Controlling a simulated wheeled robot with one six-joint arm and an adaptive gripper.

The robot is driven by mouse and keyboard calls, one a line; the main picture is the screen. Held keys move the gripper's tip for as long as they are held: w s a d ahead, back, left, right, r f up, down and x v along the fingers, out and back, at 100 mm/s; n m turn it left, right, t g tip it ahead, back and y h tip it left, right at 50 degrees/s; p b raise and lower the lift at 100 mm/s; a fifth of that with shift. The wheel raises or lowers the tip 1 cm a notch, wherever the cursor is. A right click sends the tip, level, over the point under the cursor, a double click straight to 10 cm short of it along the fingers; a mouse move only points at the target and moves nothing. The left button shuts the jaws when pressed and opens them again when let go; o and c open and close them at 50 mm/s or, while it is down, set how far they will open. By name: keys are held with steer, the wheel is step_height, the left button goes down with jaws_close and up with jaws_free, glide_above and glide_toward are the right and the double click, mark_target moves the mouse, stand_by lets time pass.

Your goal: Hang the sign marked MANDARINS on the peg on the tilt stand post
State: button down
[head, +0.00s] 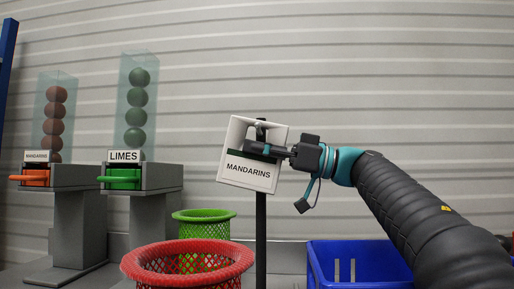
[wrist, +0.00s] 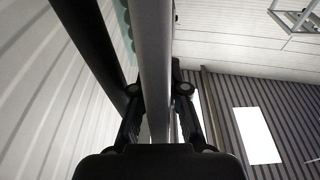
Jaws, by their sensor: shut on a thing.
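The white sign marked MANDARINS (head: 248,173) is held upright with a slight tilt, in front of the upper end of the dark post (head: 261,235). My gripper (head: 262,149) is shut on the sign near its upper opening. A dark piece at the post's top shows within that opening; I cannot tell whether the sign touches the peg or hangs on it. In the wrist view the pale edge of the sign (wrist: 155,60) runs between my fingers, and a dark bar, perhaps the post, passes to its left.
A red basket (head: 188,265) stands in front, a green basket (head: 204,222) behind it. A blue crate (head: 360,262) stands at right under my arm. Two dispensers with tubes of balls stand at left, labelled MANDARINS (head: 37,156) and LIMES (head: 124,156).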

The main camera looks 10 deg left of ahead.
stand_by(0.3)
steer(key=c, duration=1.1)
jaws_free()
steer(key=shift+d, duration=0.35)
steer(key=v, duration=1.1)
steer(key=shift+d, duration=0.2)
steer(key=shift+s, duration=0.1)
